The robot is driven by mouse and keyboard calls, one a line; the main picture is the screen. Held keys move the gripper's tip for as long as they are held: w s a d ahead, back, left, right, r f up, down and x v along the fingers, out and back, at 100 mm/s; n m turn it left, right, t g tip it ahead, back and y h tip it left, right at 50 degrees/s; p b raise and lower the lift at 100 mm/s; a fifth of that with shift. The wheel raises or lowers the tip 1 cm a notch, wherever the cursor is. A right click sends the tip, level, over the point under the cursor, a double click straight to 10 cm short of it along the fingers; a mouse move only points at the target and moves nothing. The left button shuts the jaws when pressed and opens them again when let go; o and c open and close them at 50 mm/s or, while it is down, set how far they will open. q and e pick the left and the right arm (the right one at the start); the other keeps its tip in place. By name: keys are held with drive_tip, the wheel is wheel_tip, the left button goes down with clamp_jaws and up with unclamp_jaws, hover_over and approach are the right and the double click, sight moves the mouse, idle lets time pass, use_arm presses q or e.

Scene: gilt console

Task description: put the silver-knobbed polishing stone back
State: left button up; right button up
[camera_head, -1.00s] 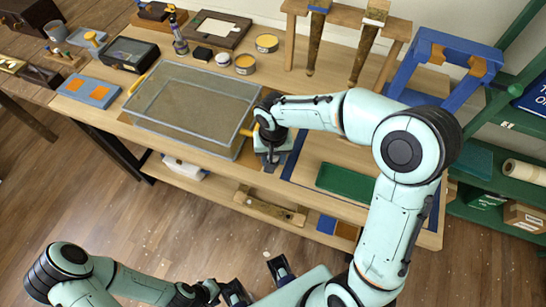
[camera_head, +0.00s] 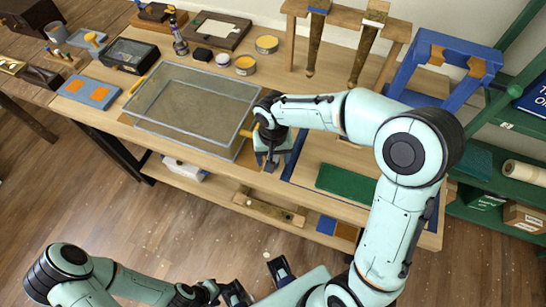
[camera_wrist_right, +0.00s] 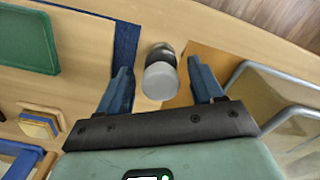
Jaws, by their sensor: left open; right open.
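The polishing stone stands in the right wrist view with its round silver knob (camera_wrist_right: 160,80) toward the camera and a dark part behind it. It lies between the two blue fingers of my right gripper (camera_wrist_right: 163,78), with a gap on each side; the gripper is open. In the head view my right gripper (camera_head: 271,160) is at the bench's front edge, right of the glass tank, and hides the stone. My left gripper (camera_head: 258,280) is open and empty at the bottom of the head view, in front of the bench.
The glass tank (camera_head: 190,138) stands close left of my right gripper. A brown pad (camera_wrist_right: 192,62) and a dark blue mat edge (camera_wrist_right: 126,45) flank the stone. A green tray (camera_head: 345,182) lies right. A blue frame (camera_head: 440,60) stands at the back right.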

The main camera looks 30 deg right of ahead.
wheel_tip(320, 180, up, 11)
drive_tip(key=p, duration=0.1)
idle(0.7)
